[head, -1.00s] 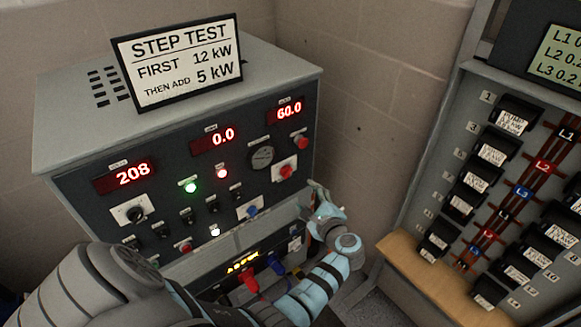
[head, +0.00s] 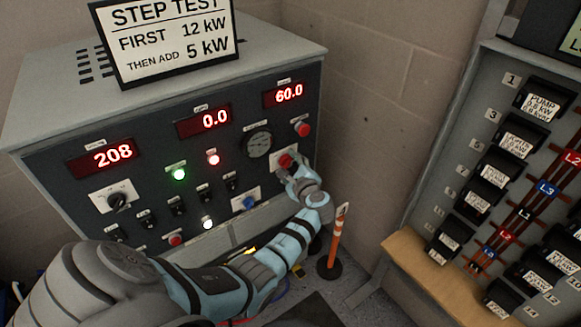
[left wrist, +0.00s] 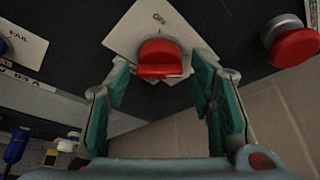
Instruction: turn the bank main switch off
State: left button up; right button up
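A red rotary knob on a white plate (head: 286,160), which looks like the main switch, sits at the right of the load bank's front panel; its label is too small to read. In the left wrist view the red knob (left wrist: 160,57) is ahead, between the fingers. My left gripper (head: 294,176) is right in front of it in the head view. In the left wrist view its green-padded fingers (left wrist: 161,80) are open, one each side of the knob, with gaps between pads and knob. My right gripper is not in view.
A red round button (head: 302,129) sits just above and right, and a blue knob (head: 245,203) lower left. The panel also has a black rotary knob (head: 118,202) and lamps. An orange post (head: 335,237) and a breaker panel (head: 480,170) stand to the right.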

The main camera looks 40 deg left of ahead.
pick_arm(q)
jog(key=c, duration=0.8)
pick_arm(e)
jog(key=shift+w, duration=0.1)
pick_arm(q)
jog(key=shift+f, duration=0.1)
pick_arm(e)
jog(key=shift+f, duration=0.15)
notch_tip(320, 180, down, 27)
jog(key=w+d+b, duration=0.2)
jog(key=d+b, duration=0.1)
jog(key=b, duration=2.5)
pick_arm(q)
jog(key=n+t+y+b, duration=0.1)
jog(key=n, duration=0.4)
jog(key=n+t+y+b, duration=0.1)
jog(key=n+y+b, duration=0.1)
jog(key=n, duration=0.4)
jog(key=n+t+y+b, duration=0.1)
jog(key=n+y+b, duration=0.1)
jog(key=n, duration=0.4)
jog(key=shift+f+t, duration=0.3)
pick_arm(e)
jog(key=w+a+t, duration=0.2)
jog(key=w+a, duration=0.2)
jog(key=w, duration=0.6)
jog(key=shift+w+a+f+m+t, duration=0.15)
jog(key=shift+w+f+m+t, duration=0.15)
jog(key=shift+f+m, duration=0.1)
